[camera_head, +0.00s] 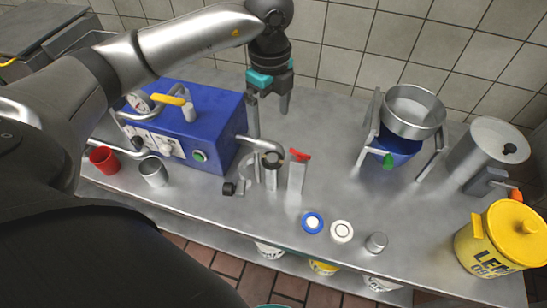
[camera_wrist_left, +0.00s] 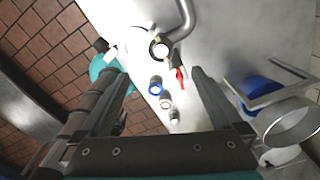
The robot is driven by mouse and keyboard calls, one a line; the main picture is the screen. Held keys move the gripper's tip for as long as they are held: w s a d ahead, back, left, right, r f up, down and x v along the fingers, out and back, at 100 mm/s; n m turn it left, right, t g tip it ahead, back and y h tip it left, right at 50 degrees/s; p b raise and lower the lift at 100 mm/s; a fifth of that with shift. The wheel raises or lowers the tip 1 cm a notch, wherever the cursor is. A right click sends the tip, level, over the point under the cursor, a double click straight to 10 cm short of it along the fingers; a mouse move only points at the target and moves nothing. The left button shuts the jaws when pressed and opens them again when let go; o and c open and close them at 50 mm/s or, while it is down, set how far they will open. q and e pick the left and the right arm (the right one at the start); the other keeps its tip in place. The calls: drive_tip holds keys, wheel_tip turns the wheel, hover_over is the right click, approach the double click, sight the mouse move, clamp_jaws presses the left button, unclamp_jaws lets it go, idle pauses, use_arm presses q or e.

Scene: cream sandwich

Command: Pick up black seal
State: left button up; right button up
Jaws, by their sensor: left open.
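A dark ring (camera_head: 272,160) sits on top of an upright steel cylinder at the front of the counter's middle, below a bent steel pipe; it also shows in the left wrist view (camera_wrist_left: 161,47). I cannot tell whether it is the black seal. My left gripper (camera_head: 269,118) is open and empty, above the counter and behind the dark ring. My right gripper is not in view.
A blue machine (camera_head: 190,125) with a steel pipe stands at left, a red cup (camera_head: 104,160) and steel cup (camera_head: 153,172) before it. A red-handled part (camera_head: 298,170) stands beside the dark ring. A steel pot on a stand (camera_head: 412,112) and a yellow bucket (camera_head: 500,238) are at right.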

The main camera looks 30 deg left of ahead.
use_arm(q)
hover_over(274, 158)
drive_tip(key=f, duration=0.7)
drive_tip(key=shift+s+a+f+b, duration=0.15)
drive_tip(key=shift+a+f+b, duration=0.1)
drive_tip(key=shift+a+b, duration=0.1)
drive_tip(key=f, duration=0.4)
drive_tip(key=shift+d+f+b, duration=0.3)
drive_tip(key=shift+d+f, duration=0.05)
drive_tip(key=shift+f, duration=0.35)
drive_tip(key=shift+f, duration=0.25)
drive_tip(key=c, duration=1.4)
drive_tip(key=shift+r, duration=0.1)
